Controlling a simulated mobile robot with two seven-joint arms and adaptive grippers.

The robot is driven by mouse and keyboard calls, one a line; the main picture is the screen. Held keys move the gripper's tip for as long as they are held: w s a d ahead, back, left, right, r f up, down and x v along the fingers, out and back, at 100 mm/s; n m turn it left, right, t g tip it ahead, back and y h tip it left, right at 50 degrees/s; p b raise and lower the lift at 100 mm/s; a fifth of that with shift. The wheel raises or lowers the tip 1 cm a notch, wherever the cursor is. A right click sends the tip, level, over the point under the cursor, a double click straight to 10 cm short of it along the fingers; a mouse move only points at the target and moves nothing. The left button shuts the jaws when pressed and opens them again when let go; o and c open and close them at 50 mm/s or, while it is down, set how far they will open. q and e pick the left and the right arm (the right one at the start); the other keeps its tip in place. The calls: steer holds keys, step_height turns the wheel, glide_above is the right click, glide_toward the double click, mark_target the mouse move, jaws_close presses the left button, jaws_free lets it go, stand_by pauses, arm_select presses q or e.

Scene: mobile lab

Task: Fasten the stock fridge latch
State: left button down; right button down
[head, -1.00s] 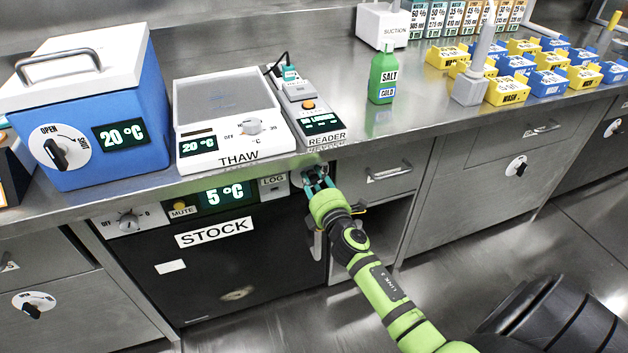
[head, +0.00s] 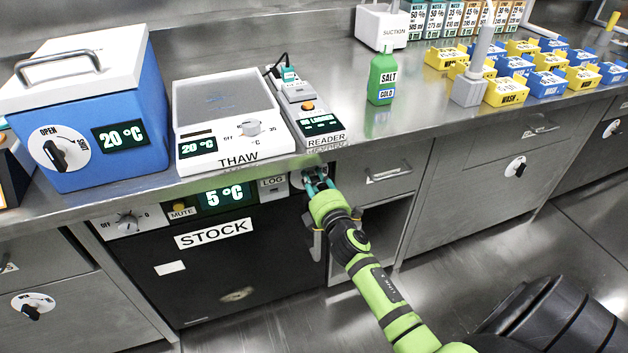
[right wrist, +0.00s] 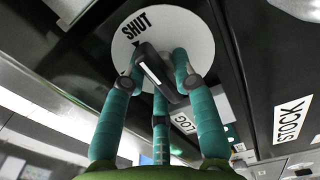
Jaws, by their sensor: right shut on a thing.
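The stock fridge (head: 215,265) is a black-fronted unit under the bench, with a STOCK label and a 5 °C display. Its latch is a white round dial with a black knob, at the upper right corner of the front. In the right wrist view the dial (right wrist: 195,35) reads SHUT at upper left, and the knob (right wrist: 152,68) slants with its upper end near that word. My right gripper (head: 315,182) is at the dial. In the right wrist view its teal fingers (right wrist: 160,85) are closed around the knob, hiding part of it. My left gripper is not in view.
The fridge door looks flush with its frame. A drawer with a bar handle (head: 388,173) is just right of the gripper, above an open recess. The bench edge overhangs the latch, with the thaw plate (head: 225,120) and reader (head: 318,125) above.

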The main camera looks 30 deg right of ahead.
steer(key=c, duration=1.1)
jaws_free()
steer(key=shift+w+r, duration=0.1)
steer(key=shift+r, duration=0.25)
steer(key=shift+c, duration=0.2)
steer(key=shift+o, duration=0.2)
steer(key=shift+f, duration=0.1)
steer(key=shift+f, duration=0.1)
steer(key=v, duration=1.2)
steer(key=shift+a, duration=0.1)
